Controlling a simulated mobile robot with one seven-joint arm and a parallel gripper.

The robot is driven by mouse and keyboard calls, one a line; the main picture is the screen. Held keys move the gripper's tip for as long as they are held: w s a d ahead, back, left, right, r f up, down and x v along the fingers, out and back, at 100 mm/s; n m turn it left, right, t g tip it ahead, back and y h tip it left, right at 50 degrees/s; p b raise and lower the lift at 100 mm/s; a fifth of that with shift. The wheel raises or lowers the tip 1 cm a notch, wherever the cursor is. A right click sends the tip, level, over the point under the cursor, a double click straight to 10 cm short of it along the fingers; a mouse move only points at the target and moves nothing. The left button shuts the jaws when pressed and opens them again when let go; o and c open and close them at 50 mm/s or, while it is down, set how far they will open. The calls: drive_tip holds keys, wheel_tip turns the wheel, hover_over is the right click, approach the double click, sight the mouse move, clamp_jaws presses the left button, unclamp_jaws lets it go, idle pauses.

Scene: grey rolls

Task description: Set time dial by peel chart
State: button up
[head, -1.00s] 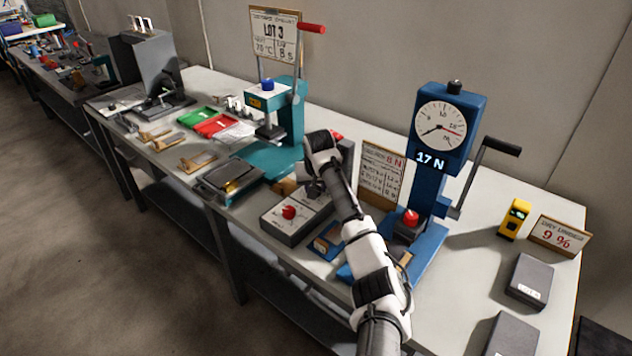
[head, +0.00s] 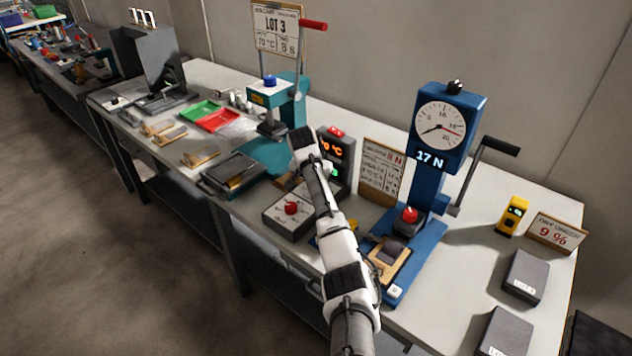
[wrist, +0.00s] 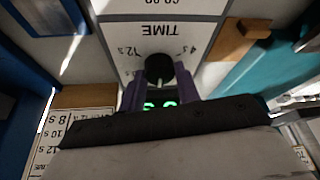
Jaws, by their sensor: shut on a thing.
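In the wrist view, upside down, the black time dial (wrist: 159,68) with a pale pointer sits on a white panel marked TIME, with 12 s and 4 s marks. My gripper (wrist: 157,88) has its purple fingers on both sides of the dial, shut on it. Green digits show between the fingers, partly covered. The peel chart (head: 382,172), headed 8 N, stands behind my arm in the head view; a chart with rows in seconds (wrist: 70,135) shows in part in the wrist view. In the head view my arm hides the dial and fingertips.
A blue peel tester (head: 437,150) reading 17 N stands right of the chart. A control box with a red knob (head: 291,208) and a red 70 °C display (head: 333,150) flank my arm. A teal press (head: 285,100) stands behind. A yellow meter (head: 512,216) is at right.

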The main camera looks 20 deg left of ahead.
idle(0.3)
drive_tip(key=o, duration=1)
drive_tip(key=shift+c, duration=0.2)
drive_tip(key=shift+r, duration=0.15)
drive_tip(key=b+v, duration=0.2)
drive_tip(key=v, duration=1.1)
drive_tip(key=shift+r, duration=0.25)
drive_tip(key=shift+b, duration=0.3)
